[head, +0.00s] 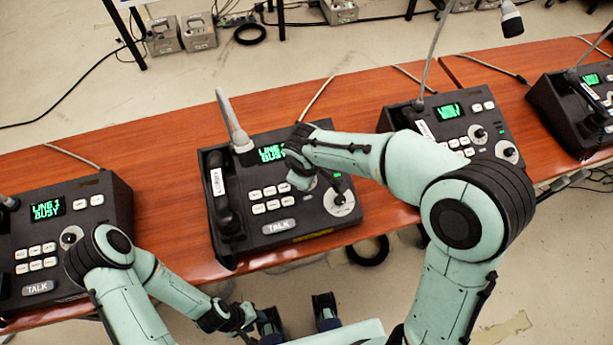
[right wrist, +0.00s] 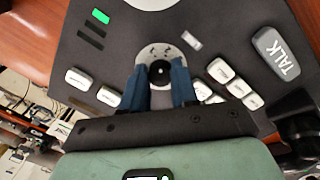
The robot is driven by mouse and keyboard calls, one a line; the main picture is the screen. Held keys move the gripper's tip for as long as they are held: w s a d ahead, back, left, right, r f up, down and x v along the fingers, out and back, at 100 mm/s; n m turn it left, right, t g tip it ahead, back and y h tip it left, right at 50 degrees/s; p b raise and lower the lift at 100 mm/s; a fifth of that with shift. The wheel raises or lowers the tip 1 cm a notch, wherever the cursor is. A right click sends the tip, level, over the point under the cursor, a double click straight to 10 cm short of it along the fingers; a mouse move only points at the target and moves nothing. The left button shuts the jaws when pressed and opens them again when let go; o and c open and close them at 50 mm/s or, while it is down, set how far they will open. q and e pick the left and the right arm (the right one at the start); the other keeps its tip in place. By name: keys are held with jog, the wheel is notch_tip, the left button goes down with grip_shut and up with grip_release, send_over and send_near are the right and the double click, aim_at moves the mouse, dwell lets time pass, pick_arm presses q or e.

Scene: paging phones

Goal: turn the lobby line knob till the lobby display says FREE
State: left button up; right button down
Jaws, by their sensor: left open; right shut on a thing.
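The middle paging phone (head: 285,235) is a dark desk console with a handset, white buttons and a TALK key. My left gripper (head: 298,318) is open and empty, low in front of the table.
Another phone (head: 100,225) stands at left with a display reading LINE 1 BUSY. More phones stand to the right (head: 455,112) and far right (head: 570,95), with lit green displays. Bare wooden table (head: 165,160) shows between the phones.

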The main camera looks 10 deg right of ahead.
jog(key=shift+m+b, duration=0.4)
jog(key=shift+m, duration=0.7)
jog(key=c, duration=0.9)
grip_release()
jog(key=shift+o, duration=0.2)
jog(key=d+p+v, duration=0.1)
jog(key=v, duration=1.2)
jog(key=shift+a+r, duration=0.3)
jog(key=shift+a, duration=0.15)
